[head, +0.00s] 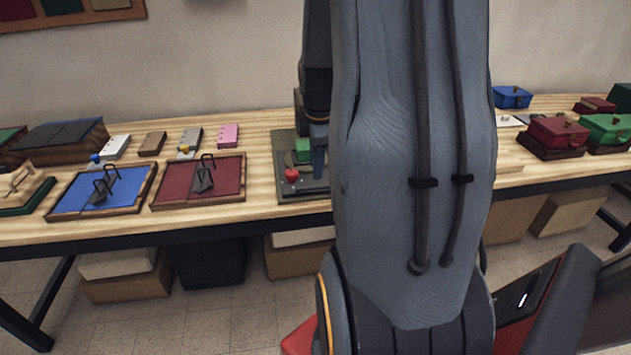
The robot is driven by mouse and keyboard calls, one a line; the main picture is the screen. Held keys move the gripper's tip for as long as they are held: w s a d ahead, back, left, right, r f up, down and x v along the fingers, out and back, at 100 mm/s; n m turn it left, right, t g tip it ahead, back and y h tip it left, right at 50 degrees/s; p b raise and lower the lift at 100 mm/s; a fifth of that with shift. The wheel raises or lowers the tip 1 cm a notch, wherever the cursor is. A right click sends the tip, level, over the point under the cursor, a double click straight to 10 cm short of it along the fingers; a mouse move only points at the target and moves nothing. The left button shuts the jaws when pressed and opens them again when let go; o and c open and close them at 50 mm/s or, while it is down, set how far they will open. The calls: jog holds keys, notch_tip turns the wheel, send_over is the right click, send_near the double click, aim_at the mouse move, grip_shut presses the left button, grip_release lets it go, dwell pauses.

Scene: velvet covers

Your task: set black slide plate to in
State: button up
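A dark grey-black plate device (312,185) lies on the wooden table at the middle, with a green block (303,150) and a red knob (291,175) on it. It looks like the black slide plate, though I cannot tell how far any slide is in. My arm covers its right side. My gripper (318,165) points down over this device, right of the red knob and beside the green block. Its fingers are mostly hidden, so I cannot tell whether they are open or touch anything.
Left of the device are a red framed tray (222,190) and a blue framed tray (75,195) with dark handles. Small blocks, including a pink one (228,134), stand behind them. Red (557,133) and green (606,128) boxes stand at right. Cardboard boxes (128,280) are under the table.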

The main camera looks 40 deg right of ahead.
jog(key=shift+w+d+f+p, duration=0.1)
jog(key=shift+w+f+p, duration=0.1)
jog(key=shift+f, duration=1)
jog(key=shift+w+d+f+p, duration=0.1)
jog(key=shift+w+f+p, duration=0.05)
jog(key=shift+f, duration=1)
jog(key=shift+w+d+f+p, duration=0.1)
jog(key=shift+w+f+p, duration=0.1)
jog(key=shift+f, duration=1)
grip_shut()
